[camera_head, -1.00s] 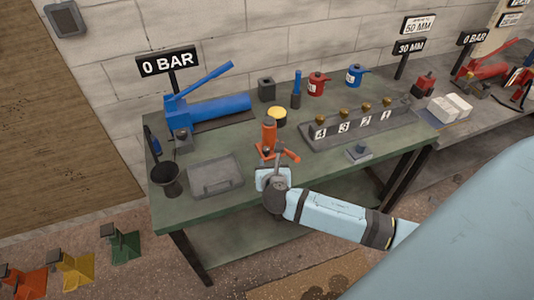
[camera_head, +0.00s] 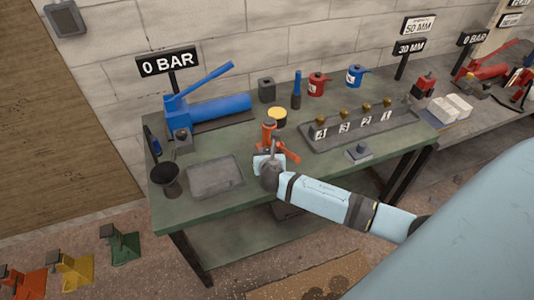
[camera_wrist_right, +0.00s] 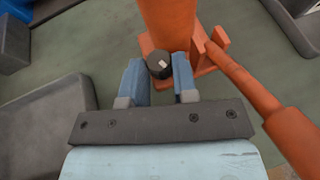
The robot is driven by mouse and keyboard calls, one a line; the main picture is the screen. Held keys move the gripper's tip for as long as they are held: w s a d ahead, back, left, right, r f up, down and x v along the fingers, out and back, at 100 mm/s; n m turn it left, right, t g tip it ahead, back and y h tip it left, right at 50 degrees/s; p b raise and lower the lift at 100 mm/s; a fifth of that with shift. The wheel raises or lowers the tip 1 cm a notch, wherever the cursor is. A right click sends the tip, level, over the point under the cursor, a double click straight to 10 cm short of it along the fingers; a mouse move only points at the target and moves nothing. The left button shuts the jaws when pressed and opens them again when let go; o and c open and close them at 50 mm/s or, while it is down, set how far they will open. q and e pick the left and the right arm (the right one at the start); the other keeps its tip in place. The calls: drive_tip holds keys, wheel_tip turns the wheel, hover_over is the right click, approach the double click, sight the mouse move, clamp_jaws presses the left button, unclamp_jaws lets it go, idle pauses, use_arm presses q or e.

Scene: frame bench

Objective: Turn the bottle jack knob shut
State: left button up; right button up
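The orange bottle jack (camera_head: 268,136) stands upright on the green bench near its front edge. In the right wrist view its orange body (camera_wrist_right: 168,22) fills the top middle, with the dark round knob (camera_wrist_right: 159,65) low on its near side. The knob has a pale mark on its face. My right gripper (camera_head: 268,163) is at the jack's near side. In the wrist view its two blue fingers (camera_wrist_right: 160,72) are apart, one on each side of the knob, with no clear grip on it. My left gripper is in neither current view.
The jack's orange lever socket (camera_wrist_right: 245,88) sticks out close to the right finger. A grey tray (camera_head: 215,177) lies left of the jack, and a numbered rack (camera_head: 360,133) stands to the right. A blue pump (camera_head: 215,108) is behind left.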

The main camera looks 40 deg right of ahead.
drive_tip(key=shift+w+a+r+m+g+h+p, duration=0.15)
drive_tip(key=shift+m+g+h+p, duration=0.2)
drive_tip(key=shift+m+h+p, duration=0.2)
drive_tip(key=shift+a+r+m+g+h+p, duration=0.15)
drive_tip(key=shift+m+g+h+p, duration=0.25)
drive_tip(key=shift+p, duration=0.2)
drive_tip(key=shift+w+f+m+g+h+p, duration=0.15)
drive_tip(key=shift+m+g+h+p, duration=0.45)
drive_tip(key=shift+m+g+h, duration=0.35)
drive_tip(key=shift+f+m, duration=0.15)
drive_tip(key=shift+m, duration=0.35)
drive_tip(key=shift+h, duration=0.3)
drive_tip(key=o, duration=0.7)
drive_tip(key=shift+c, duration=0.2)
